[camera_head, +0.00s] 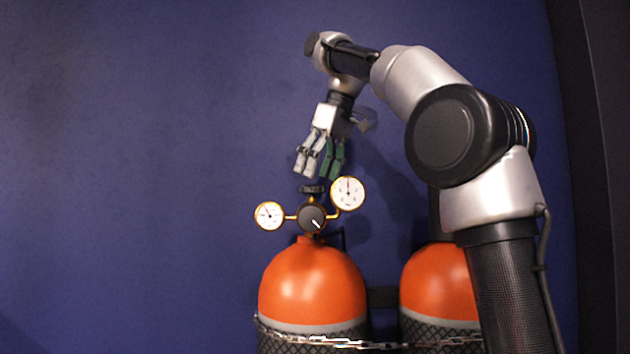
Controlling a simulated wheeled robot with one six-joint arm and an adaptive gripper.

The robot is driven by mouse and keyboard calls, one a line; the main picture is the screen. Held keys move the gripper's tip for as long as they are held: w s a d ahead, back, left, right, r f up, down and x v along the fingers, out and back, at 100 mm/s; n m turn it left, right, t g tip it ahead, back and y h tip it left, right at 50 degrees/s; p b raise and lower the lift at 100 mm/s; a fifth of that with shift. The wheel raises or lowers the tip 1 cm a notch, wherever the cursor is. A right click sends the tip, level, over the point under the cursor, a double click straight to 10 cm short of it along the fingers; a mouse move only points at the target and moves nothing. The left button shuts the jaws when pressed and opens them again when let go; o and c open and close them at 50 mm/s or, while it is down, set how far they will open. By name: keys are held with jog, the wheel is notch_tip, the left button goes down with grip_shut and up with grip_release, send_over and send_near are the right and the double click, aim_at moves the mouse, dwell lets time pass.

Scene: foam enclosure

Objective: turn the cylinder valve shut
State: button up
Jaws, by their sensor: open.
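The orange gas cylinder (313,287) stands upright at the lower middle of the head view. On its top sits the valve, with a small dark handwheel (312,189) uppermost. Below the handwheel is a regulator with a black knob (312,218) bearing a white mark. A gauge (269,215) sits to the left and another gauge (348,193) to the right. My gripper (318,174) points down just above the handwheel, open and empty. It looks apart from the handwheel, though depth is hard to judge from this one view.
A second orange cylinder (432,282) stands to the right, partly hidden by my arm. A chain (335,342) runs across both cylinders. A plain blue wall (130,150) is behind. The space left of the cylinders is clear.

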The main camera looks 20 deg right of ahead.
aim_at(313, 192)
jog(key=shift+x, duration=1.4)
jog(key=c, duration=1)
